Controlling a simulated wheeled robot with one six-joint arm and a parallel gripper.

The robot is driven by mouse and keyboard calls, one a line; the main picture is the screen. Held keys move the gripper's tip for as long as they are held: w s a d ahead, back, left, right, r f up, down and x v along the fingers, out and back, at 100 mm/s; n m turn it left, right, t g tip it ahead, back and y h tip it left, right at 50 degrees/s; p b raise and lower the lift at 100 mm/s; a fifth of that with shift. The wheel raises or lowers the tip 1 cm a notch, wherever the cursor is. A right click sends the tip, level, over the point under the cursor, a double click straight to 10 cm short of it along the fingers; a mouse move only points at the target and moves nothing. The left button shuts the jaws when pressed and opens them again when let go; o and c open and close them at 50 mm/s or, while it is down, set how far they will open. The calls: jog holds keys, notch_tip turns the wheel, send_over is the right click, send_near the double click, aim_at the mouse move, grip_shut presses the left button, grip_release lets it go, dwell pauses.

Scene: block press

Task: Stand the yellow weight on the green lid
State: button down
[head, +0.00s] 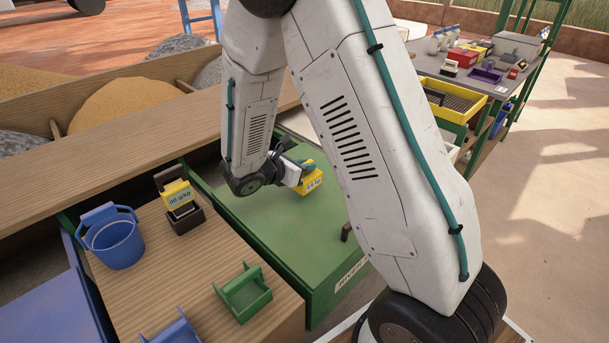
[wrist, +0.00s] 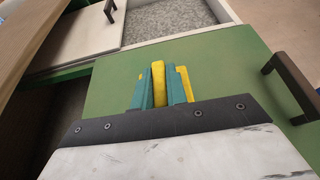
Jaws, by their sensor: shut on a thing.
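The yellow weight (head: 312,182), with a white label, is in my gripper (head: 300,170) above the green lid (head: 258,218). In the wrist view, the yellow weight (wrist: 158,84) sits between the two teal fingers of my gripper (wrist: 160,92), which are shut on it. The green lid (wrist: 225,75) fills much of that view behind the weight. I cannot tell whether the weight's underside touches the lid. Part of the lid is hidden by my arm in the head view.
A dark handle (wrist: 290,88) rises from the lid's right side. A wooden ledge (head: 130,150) runs behind.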

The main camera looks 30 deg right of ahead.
jog(key=shift+f, duration=1.7)
jog(key=c, duration=1.4)
grip_release()
jog(key=shift+f, duration=0.15)
